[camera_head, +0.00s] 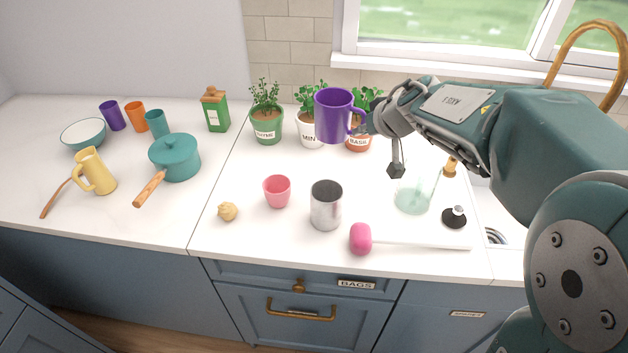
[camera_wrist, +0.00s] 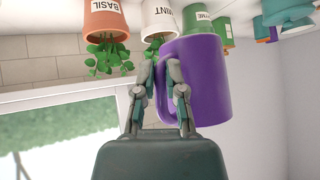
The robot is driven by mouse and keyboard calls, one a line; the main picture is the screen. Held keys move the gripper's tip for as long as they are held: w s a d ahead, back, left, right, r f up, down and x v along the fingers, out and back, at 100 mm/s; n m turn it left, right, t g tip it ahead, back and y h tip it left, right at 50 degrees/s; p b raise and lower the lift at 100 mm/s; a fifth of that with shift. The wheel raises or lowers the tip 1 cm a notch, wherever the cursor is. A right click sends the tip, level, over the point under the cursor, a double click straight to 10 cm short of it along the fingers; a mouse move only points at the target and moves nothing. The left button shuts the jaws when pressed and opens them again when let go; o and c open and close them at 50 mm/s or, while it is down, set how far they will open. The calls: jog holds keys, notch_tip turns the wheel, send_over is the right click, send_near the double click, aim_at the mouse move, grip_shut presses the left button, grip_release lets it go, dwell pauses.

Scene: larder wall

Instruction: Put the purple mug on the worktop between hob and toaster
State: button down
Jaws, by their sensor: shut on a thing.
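The purple mug (camera_head: 334,115) is held in the air, roughly upright, in front of the potted herbs in the head view. My gripper (camera_head: 367,122) is at its right side, shut on its handle. In the wrist view, which is upside down, the purple mug (camera_wrist: 208,85) sits right of my gripper (camera_wrist: 170,85), with the fingers on either side of the handle. The white worktop (camera_head: 225,175) is below the mug. I see no hob or toaster in either view.
Basil, mint and thyme (camera_head: 267,122) pots stand at the back. A pink cup (camera_head: 277,191), metal cup (camera_head: 326,206), ginger (camera_head: 227,211) and pink soap (camera_head: 360,239) stand in front. A teal pot (camera_head: 175,158), yellow jug (camera_head: 97,171) and smaller purple cup (camera_head: 113,116) are left.

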notch_tip(320, 180, down, 2)
jog(key=a, duration=0.1)
send_over(356, 200)
jog(key=f, duration=0.9)
jog(key=shift+a+f, duration=0.25)
jog(key=shift+d+f, duration=0.4)
jog(key=shift+f, duration=0.3)
jog(key=f, duration=0.1)
jog(key=a+f, duration=0.1)
jog(key=f, duration=0.1)
jog(key=shift+f, duration=0.35)
jog(key=shift+d, duration=0.25)
jog(key=shift+d, duration=0.1)
